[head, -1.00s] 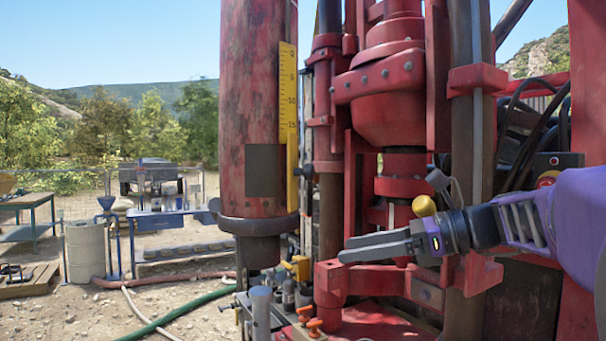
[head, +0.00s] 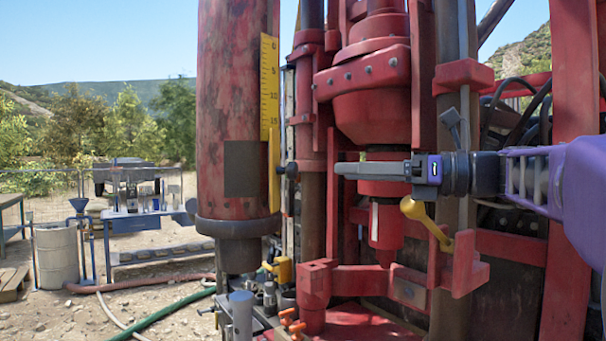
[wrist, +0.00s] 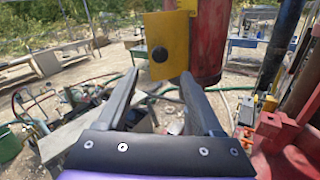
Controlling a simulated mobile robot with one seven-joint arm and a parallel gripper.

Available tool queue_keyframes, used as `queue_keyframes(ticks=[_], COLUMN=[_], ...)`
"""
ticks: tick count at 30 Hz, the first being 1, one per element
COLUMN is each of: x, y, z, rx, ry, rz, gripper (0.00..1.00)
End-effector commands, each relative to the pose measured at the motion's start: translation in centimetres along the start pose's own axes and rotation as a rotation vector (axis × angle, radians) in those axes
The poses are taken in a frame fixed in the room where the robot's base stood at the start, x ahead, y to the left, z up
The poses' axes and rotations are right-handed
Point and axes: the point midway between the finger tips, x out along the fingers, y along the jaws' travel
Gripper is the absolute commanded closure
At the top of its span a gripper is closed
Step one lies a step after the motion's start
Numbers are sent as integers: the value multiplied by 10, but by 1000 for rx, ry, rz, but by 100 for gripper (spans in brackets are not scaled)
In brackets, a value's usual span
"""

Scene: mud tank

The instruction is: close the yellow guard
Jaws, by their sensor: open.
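The yellow guard (head: 274,172) is seen nearly edge-on in the head view, at the right side of a worn red cylinder, with a black knob (head: 291,169) sticking out to the right. In the wrist view the guard (wrist: 178,62) is a yellow plate facing me, the knob (wrist: 160,54) near its middle. My gripper (head: 338,168) is open and empty. It points left at about knob height, with a visible gap to the knob. In the wrist view my fingers (wrist: 158,78) spread below the knob, on either side of it.
A yellow scale (head: 269,86) is on the red cylinder (head: 225,110) above the guard. Red machine columns (head: 312,200) stand close to my gripper. A yellow-knobbed lever (head: 413,208) sits below it. Hoses (head: 165,318) and a grey barrel (head: 56,255) are at left.

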Motion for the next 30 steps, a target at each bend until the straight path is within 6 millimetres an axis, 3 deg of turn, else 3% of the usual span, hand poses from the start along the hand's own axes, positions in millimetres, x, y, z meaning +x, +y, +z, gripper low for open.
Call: queue_keyframes(ticks=[6,13,26,30], x=[48,83,93,93], y=[1,1,0,0], z=[0,0,0,0], rx=[-2,-2,-2,-2], ry=[1,1,1,1], rz=[4,3,0,0], gripper=[32,32,32,56])
